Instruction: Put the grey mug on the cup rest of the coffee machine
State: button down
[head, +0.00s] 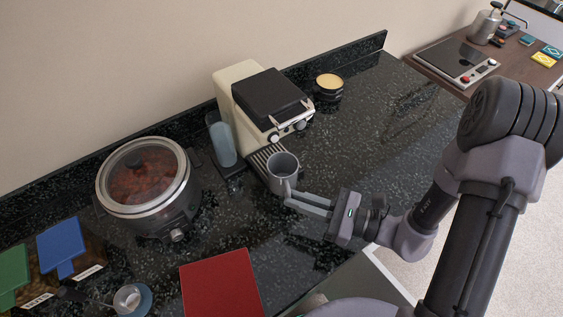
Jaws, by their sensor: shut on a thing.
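The grey mug (283,173) is upright at the front of the coffee machine, over or on the slatted cup rest (262,157). I cannot tell whether its base touches the rest. The cream and black coffee machine (240,104) stands against the back wall, its knobs facing the mug. My gripper (291,195) comes in from the right and is shut on the mug at its near side. The mug hides part of the cup rest, and the exact grip on the mug is too small to make out.
A slow cooker (148,187) with a glass lid stands left of the machine. A red board (221,284) lies at the counter's front. A round tin (329,86) is right of the machine. The dark counter (375,115) is clear on the right.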

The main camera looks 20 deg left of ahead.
aim_at(288, 174)
jog(key=w+a, duration=0.1)
jog(key=w, duration=0.2)
jog(key=w+a+b, duration=0.1)
jog(key=w+a, duration=0.1)
jog(key=w+a+f, duration=0.1)
jog(key=w, duration=0.2)
jog(key=shift+w+a, duration=0.15)
jog(key=shift+w, duration=0.15)
jog(key=f+b, duration=0.1)
jog(key=f, duration=0.1)
jog(key=f+b, duration=0.1)
jog(key=f, duration=0.1)
jog(key=shift+w+a, duration=0.15)
jog(key=shift+w, duration=0.25)
jog(key=shift+r, duration=0.25)
jog(key=shift+s+f, duration=0.1)
jog(key=shift+f, duration=0.05)
jog(key=c, duration=1.5)
grip_release()
